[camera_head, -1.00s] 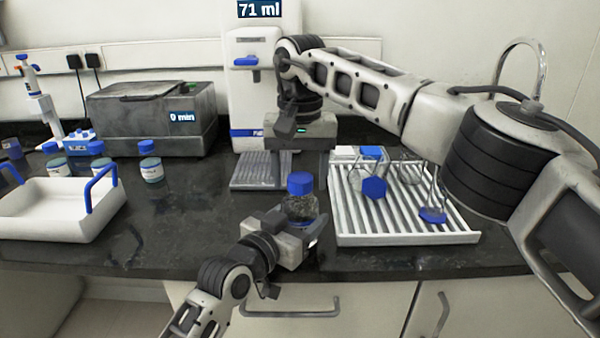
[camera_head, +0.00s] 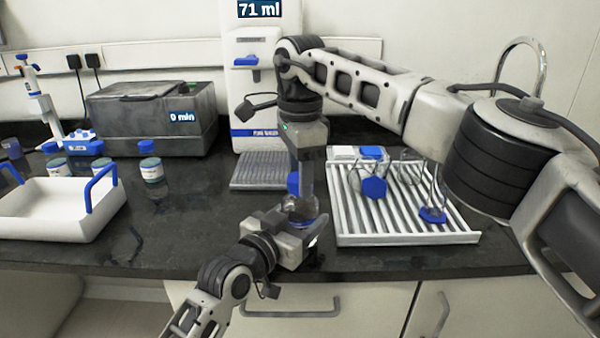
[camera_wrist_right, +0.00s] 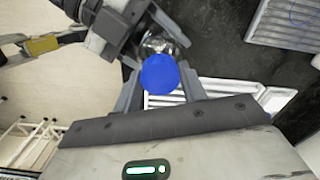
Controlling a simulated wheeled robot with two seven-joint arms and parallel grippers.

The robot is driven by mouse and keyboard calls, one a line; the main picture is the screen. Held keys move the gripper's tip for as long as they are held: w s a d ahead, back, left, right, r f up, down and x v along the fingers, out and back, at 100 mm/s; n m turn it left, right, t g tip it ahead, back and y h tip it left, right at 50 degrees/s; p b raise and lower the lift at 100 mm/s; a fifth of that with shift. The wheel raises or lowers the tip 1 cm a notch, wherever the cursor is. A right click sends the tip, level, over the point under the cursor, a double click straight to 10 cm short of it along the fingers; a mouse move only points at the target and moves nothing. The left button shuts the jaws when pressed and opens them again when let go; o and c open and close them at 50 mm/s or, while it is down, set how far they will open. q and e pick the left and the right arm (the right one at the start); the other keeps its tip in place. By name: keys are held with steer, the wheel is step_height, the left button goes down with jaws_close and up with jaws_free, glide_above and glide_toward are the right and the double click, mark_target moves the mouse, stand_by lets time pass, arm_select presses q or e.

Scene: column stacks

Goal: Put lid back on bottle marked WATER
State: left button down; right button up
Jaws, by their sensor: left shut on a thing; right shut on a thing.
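A clear glass bottle (camera_head: 300,208) stands upright in the jaws of my left gripper (camera_head: 301,226), near the counter's front edge. A blue lid (camera_head: 293,184) sits on top of the bottle. My right gripper (camera_head: 304,186) points down from above and is shut on the lid, hiding part of it. In the right wrist view the lid (camera_wrist_right: 160,74) lies between the two fingers, with the glass (camera_wrist_right: 163,42) showing past it. I cannot see a WATER label on the bottle, nor tell how tightly the lid is seated.
A white ribbed rack (camera_head: 405,235) with blue-capped glassware is at the right. A white tray with blue handles (camera_head: 55,225) is at the left, with small blue-capped bottles (camera_head: 151,170) behind. A dispenser (camera_head: 262,110) reading 71 ml and a grey box (camera_head: 150,120) stand at the back.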

steer(key=m, duration=1.5)
steer(key=shift+m, duration=0.3)
steer(key=m, duration=1.5)
steer(key=o, duration=1.2)
steer(key=shift+r, duration=3.7)
